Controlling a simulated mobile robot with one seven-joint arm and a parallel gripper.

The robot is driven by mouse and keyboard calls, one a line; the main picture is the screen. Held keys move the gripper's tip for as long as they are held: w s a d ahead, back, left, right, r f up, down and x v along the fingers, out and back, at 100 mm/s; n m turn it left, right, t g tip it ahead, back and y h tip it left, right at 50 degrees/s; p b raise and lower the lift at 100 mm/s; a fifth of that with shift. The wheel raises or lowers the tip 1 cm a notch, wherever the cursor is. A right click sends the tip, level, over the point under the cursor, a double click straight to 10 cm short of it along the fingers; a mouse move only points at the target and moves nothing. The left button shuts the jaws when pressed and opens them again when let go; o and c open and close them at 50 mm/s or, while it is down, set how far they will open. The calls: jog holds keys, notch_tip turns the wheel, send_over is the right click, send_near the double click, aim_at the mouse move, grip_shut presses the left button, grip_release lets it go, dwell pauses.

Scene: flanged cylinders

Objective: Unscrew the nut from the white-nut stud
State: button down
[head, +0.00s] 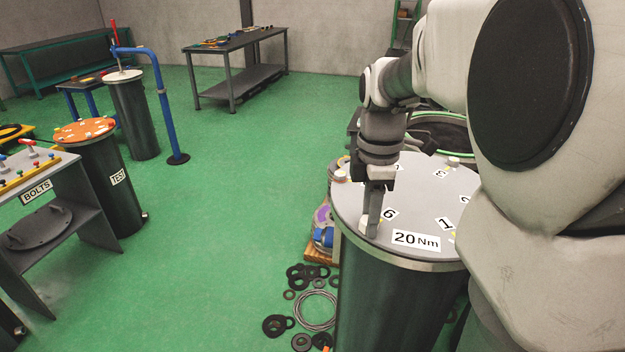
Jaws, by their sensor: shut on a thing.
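The grey round flange lid (425,195) tops a dark cylinder (385,300) at the right, with a "20 Nm" label and numbers around its rim. My gripper (371,228) points straight down at the lid's front left edge, beside the number 6. It is shut on a small pale nut (363,222), which shows only in part beside the fingers. The stud under it is hidden. Other pale nuts stand at the rim, one at the left (340,176) and one at the back (453,161). My arm covers the lid's right side.
Black rings and gaskets (303,280) lie on the green floor left of the cylinder. An orange-topped cylinder (85,131) marked "TEST" and a "BOLTS" table (60,200) stand at the left. A blue post (163,100) stands behind them. The middle floor is clear.

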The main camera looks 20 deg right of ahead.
jog(key=shift+n, duration=1.2)
jog(key=shift+r, duration=0.15)
jog(key=shift+r+p, duration=1.35)
jog(key=shift+r, duration=0.1)
notch_tip(320, 180, up, 3)
jog(key=p, duration=0.2)
jog(key=shift+p, duration=0.3)
